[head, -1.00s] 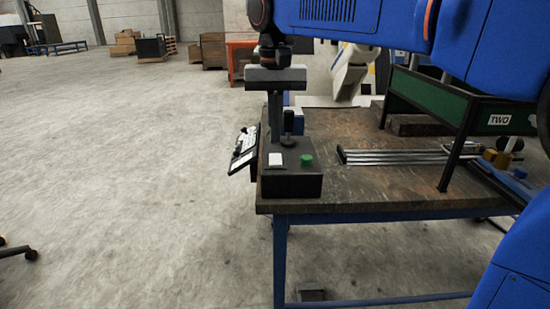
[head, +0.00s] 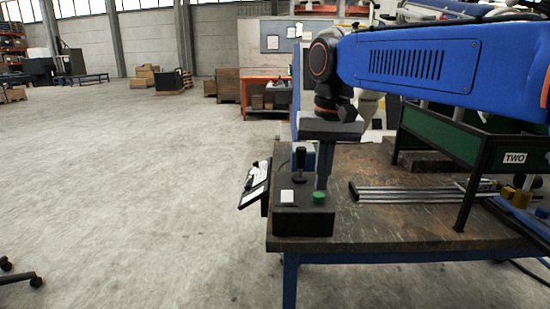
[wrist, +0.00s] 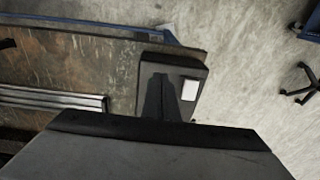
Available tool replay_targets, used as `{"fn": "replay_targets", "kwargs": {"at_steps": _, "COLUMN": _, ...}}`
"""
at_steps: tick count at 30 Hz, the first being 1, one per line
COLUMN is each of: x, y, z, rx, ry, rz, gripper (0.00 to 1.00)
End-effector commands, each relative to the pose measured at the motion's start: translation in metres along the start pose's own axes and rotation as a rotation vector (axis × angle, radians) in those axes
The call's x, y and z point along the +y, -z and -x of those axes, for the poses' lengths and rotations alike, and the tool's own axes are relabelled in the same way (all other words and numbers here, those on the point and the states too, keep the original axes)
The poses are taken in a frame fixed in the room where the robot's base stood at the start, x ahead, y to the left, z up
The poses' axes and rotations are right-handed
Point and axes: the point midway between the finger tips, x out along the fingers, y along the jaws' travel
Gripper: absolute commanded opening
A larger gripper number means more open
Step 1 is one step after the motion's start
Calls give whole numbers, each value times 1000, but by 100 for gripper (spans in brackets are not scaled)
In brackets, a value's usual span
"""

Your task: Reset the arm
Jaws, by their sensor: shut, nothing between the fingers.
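A black control box (head: 303,220) sits at the table's near left corner. On its top are a white square switch (head: 287,196), a green button (head: 319,197) and a black joystick (head: 300,165). My gripper (head: 322,187) points down with its fingers shut and empty. In the head view the fingertips end right at the green button; I cannot tell whether they touch it or are just above or behind it. The wrist view shows the box (wrist: 186,70) and the white switch (wrist: 190,87); the green button is hidden there.
The brown table (head: 400,229) carries metal rods (head: 410,194) and a green rack labelled TWO (head: 470,145) on the right. A keyboard-like panel (head: 256,187) hangs at the table's left edge. Open floor (head: 130,190) lies to the left.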

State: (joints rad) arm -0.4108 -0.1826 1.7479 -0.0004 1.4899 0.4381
Motion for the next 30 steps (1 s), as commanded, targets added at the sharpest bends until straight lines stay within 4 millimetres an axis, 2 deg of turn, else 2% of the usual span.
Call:
{"fn": "replay_targets", "kwargs": {"at_steps": 1, "x": 17, "y": -10, "z": -5, "rx": 16, "ry": 5, "rz": -4, "gripper": 0}}
{"fn": "replay_targets", "kwargs": {"at_steps": 6, "x": 62, "y": -42, "z": -28, "rx": 74, "ry": 17, "rz": 2, "gripper": 0}}
{"fn": "replay_targets", "kwargs": {"at_steps": 15, "x": 128, "y": -106, "z": -81, "rx": 181, "ry": 18, "rz": 14, "gripper": 0}}
{"fn": "replay_targets", "kwargs": {"at_steps": 24, "x": 174, "y": -172, "z": -147, "rx": 284, "ry": -8, "rz": 26, "gripper": 0}}
{"fn": "replay_targets", "kwargs": {"at_steps": 30, "x": 188, "y": -197, "z": -177, "rx": 324, "ry": -25, "rz": 34, "gripper": 0}}
